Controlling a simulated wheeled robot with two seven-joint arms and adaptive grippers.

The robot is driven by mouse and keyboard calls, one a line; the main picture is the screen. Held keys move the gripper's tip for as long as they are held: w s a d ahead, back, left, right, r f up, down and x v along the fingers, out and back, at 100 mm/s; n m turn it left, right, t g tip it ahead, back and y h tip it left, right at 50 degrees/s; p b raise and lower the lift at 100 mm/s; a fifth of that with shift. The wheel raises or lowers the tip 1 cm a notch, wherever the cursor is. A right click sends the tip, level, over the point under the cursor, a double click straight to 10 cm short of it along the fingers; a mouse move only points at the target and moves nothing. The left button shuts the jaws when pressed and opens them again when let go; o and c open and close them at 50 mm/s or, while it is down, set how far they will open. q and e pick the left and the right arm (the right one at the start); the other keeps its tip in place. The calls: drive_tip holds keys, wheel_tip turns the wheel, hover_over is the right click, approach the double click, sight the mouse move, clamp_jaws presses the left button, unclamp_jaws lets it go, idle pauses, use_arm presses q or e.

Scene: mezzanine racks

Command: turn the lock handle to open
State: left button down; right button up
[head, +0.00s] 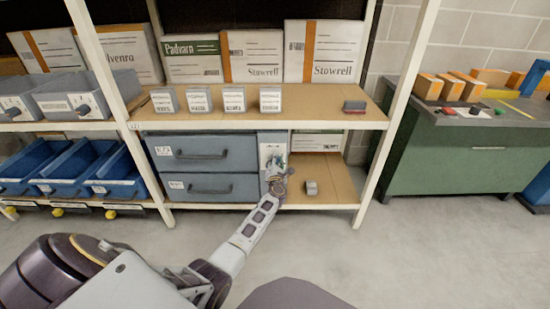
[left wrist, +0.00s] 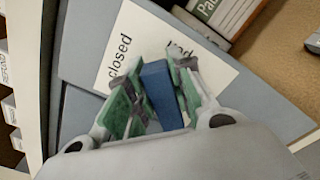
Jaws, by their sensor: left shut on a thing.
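The lock handle (left wrist: 160,88) is a blue bar, seen in the left wrist view in front of a white label plate (left wrist: 128,42). The plate reads "closed" on the left; a second word at the right is partly hidden by a finger. My left gripper (left wrist: 158,100) has its green-padded fingers on either side of the handle and is shut on it. In the head view my left gripper (head: 276,168) is at the narrow grey lock panel (head: 272,138), right of two grey-blue drawers (head: 208,152), and covers the handle. My right gripper is not in view.
The drawers are shut, each with a dark pull. A small grey object (head: 312,188) lies on the lower shelf, right of my gripper. Small boxes (head: 233,100) stand on the shelf above. A rack post (head: 392,120) and a green cabinet (head: 455,160) are at right.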

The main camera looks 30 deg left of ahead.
use_arm(q)
drive_tip(key=m, duration=0.1)
drive_tip(key=m+p, duration=0.1)
drive_tip(key=m, duration=0.1)
drive_tip(key=m+p, duration=0.1)
drive_tip(key=m, duration=0.1)
drive_tip(key=shift+w+d+f, duration=0.15)
drive_tip(key=shift+d+f, duration=0.1)
drive_tip(key=shift+f, duration=0.15)
drive_tip(key=shift+d+f+m+p, duration=0.15)
drive_tip(key=shift+m+p, duration=0.1)
drive_tip(key=shift+m, duration=0.5)
drive_tip(key=shift+a+f+m+p, duration=0.1)
drive_tip(key=shift+m+p, duration=0.15)
drive_tip(key=shift+m, duration=0.45)
drive_tip(key=shift+d+f+m+p, duration=0.15)
drive_tip(key=shift+m+p, duration=0.1)
drive_tip(key=shift+m, duration=0.5)
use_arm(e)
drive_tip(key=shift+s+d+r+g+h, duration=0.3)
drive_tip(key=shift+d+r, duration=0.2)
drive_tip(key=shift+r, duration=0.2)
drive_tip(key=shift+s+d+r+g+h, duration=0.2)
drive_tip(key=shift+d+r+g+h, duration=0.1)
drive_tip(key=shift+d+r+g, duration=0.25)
use_arm(q)
drive_tip(key=shift+a, duration=0.1)
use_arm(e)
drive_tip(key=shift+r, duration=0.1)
